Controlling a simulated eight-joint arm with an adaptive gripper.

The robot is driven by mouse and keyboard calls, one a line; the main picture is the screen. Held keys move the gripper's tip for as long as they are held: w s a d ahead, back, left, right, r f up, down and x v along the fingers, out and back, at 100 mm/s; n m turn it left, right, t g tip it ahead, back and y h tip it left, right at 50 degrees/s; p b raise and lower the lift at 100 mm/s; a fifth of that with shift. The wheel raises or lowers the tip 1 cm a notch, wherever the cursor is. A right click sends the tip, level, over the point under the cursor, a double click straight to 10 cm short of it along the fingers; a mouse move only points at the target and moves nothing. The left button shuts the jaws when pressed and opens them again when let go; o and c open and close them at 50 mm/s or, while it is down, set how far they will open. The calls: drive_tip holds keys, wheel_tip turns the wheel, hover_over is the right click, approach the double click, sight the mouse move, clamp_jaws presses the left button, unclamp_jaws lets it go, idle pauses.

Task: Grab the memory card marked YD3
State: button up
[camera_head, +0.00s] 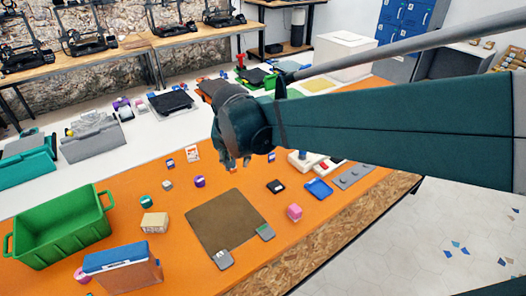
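My gripper (236,163) hangs over the orange table top, above and behind the brown mat (228,218). Its two fingertips look apart, with nothing visible between them. A grey card-like piece (222,260) lies at the mat's front left edge, with a small dark mark on it. A similar grey piece with a green part (265,232) lies at the mat's right edge. A black card-like piece (275,186) lies to the right of the mat. I cannot read YD3 on any of them. Both grey pieces are apart from my gripper.
A green crate (62,228) stands at the left, with a blue and brown box (122,268) in front. A pink block (294,212), a blue tray (318,188) and a grey plate (354,176) lie at the right. My arm crosses the upper right. The mat's middle is clear.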

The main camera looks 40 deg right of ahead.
drive_tip(key=w+d+f+m+g+p, duration=0.1)
drive_tip(key=w+d+f+m+p, duration=0.1)
drive_tip(key=w+d+f+m, duration=0.2)
drive_tip(key=w+d+f+m+g+h+p, duration=0.1)
drive_tip(key=w+d+f+m+g+p, duration=0.1)
drive_tip(key=d, duration=0.8)
drive_tip(key=w+d+f+m+g+h+p, duration=0.1)
drive_tip(key=w+d+f+m+g+p, duration=0.1)
drive_tip(key=w+d+f+m, duration=0.4)
drive_tip(key=shift+w+d+p, duration=0.85)
drive_tip(key=shift+w+p, duration=0.05)
drive_tip(key=shift+f, duration=0.1)
drive_tip(key=shift+x, duration=1.3)
drive_tip(key=shift+b+x, duration=0.7)
drive_tip(key=shift+x, duration=1.9)
drive_tip(key=shift+d, duration=0.1)
